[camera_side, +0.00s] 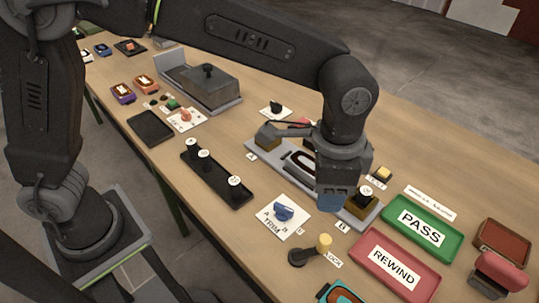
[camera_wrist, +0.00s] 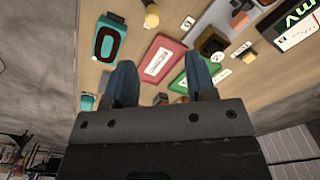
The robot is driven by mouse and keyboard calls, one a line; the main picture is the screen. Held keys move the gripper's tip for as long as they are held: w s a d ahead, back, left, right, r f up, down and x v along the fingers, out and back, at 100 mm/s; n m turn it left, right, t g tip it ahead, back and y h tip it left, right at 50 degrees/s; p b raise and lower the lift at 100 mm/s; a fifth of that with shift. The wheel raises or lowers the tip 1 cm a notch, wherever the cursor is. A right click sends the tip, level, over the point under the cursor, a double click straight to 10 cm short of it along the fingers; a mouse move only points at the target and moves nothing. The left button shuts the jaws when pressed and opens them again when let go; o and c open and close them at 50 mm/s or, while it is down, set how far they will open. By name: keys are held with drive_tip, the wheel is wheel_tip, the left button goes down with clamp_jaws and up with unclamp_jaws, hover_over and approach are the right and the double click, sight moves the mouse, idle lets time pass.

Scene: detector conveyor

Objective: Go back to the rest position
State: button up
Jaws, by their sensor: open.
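My gripper (camera_side: 333,198) hangs at the end of my bent arm over the right part of the grey detector conveyor fixture (camera_side: 371,214) in the side view. In the wrist view its two blue fingers (camera_wrist: 161,62) stand apart with nothing between them. The red REWIND tray (camera_wrist: 163,60) shows beyond that gap, farther off. My gripper hides part of the fixture in the side view. I cannot tell its exact height above the fixture.
The green PASS tray (camera_side: 423,227) and red REWIND tray (camera_side: 398,265) lie to the right. A blue TRIM knob (camera_side: 284,212), a yellow-tipped LOCK lever (camera_side: 323,242) and a black strip with white-topped pegs (camera_side: 218,179) lie nearby. A lidded grey box (camera_side: 208,88) stands farther back.

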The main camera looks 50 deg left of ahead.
drive_tip(key=s+a+r+n+t, duration=0.2)
drive_tip(key=s+a+r+n, duration=0.15)
drive_tip(key=a, duration=0.65)
drive_tip(key=s+a+r+n+t, duration=0.1)
drive_tip(key=s+a+r+n, duration=0.3)
drive_tip(key=a, duration=0.6)
drive_tip(key=s+a+f+n+t, duration=0.1)
drive_tip(key=s+a+n+t, duration=0.1)
drive_tip(key=s+a, duration=0.3)
drive_tip(key=shift+a, duration=0.65)
drive_tip(key=shift+n, duration=0.25)
